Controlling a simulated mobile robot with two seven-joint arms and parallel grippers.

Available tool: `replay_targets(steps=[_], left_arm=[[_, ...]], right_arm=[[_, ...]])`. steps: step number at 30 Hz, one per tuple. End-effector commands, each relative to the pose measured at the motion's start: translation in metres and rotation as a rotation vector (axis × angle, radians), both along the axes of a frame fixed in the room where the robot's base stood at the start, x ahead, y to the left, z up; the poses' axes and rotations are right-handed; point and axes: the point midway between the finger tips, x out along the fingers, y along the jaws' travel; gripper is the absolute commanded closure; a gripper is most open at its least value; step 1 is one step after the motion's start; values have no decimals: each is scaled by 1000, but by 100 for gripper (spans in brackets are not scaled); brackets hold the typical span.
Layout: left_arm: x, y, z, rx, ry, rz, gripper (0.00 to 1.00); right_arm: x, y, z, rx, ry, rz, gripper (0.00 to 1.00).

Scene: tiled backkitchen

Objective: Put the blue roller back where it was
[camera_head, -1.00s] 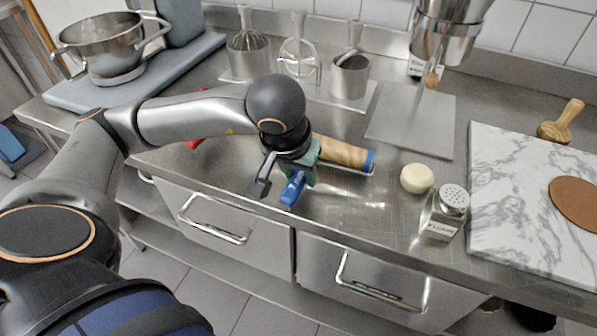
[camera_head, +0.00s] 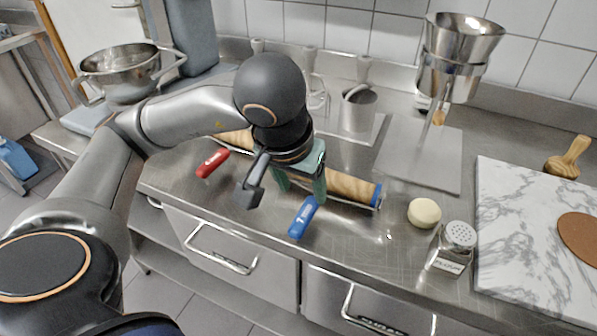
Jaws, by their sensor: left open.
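A blue handle-shaped piece (camera_head: 303,217) with a pale mark lies on the steel counter, pointing toward the front edge. A wooden cylinder (camera_head: 352,187) with a blue end band lies just behind it. I cannot tell whether the two are joined. My left gripper (camera_head: 302,190), with green fingers, is open and points down close behind the blue piece, in front of the wooden cylinder's left part. It hides that part, and I cannot tell whether a finger touches either piece. A similar red piece (camera_head: 212,163) lies to the left, with more wooden cylinder (camera_head: 236,139) behind it. My right gripper is not in view.
A pale round piece (camera_head: 424,213), a flour shaker (camera_head: 452,248) and a marble board (camera_head: 530,220) stand to the right. A metal funnel (camera_head: 462,45) on its stand and metal tools are behind. A steel pot (camera_head: 120,72) is at back left. The front-right counter strip is clear.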

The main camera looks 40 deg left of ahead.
Motion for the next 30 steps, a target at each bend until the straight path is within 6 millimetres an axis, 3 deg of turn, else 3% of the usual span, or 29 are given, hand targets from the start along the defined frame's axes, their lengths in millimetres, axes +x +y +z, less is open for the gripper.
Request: replay_targets(steps=[3,9,30], left_arm=[[-5,-1,18,1,-4,-1,35],[-10,-2,29,0,-1,0,35],[-11,-3,29,1,1,0,35]], right_arm=[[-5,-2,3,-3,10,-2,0],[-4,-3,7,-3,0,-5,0],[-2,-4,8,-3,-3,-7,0]])
